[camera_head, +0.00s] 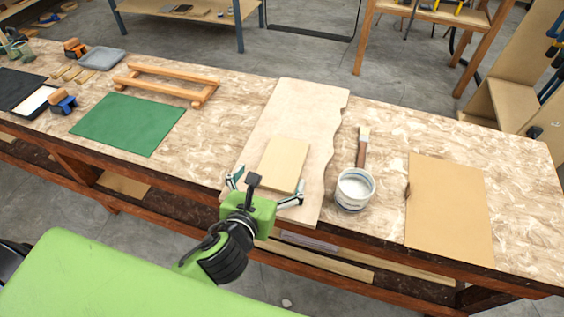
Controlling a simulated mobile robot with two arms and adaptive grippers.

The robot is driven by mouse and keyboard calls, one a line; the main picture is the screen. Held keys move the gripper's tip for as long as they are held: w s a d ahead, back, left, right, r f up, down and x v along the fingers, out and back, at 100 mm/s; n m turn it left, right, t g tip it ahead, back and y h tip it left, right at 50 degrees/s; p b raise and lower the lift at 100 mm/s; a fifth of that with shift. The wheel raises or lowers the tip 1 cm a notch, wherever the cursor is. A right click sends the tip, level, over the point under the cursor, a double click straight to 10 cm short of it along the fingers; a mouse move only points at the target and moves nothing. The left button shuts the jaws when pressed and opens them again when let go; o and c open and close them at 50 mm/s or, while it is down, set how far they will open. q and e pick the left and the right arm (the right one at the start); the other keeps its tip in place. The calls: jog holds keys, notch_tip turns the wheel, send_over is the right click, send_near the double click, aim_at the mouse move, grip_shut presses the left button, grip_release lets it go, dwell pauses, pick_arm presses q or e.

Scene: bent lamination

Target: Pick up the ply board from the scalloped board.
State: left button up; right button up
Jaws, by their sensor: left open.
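The ply board (284,164) is a small pale rectangle lying flat on the scalloped board. The scalloped board (300,108) is a larger pale board with a wavy right edge, lying on the workbench with its near end at the front edge. My left gripper (267,190) is open at the near end of the ply board, with one finger to each side. I cannot tell whether the fingers touch the ply board. The gripper's body hides part of the scalloped board's near end. My right gripper is not in view.
A white pot (355,189) with a brush (362,147) stands right of the scalloped board. A tan sheet (448,208) lies further right. A green mat (127,123) and a wooden rack (168,85) are on the left. Bare workbench (219,125) lies between mat and boards.

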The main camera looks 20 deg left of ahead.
aim_at(282, 163)
pick_arm(q)
jog(key=x, duration=0.8)
jog(key=shift+s+d+f, duration=0.15)
jog(key=shift+f, duration=0.15)
jog(key=c, duration=1.3)
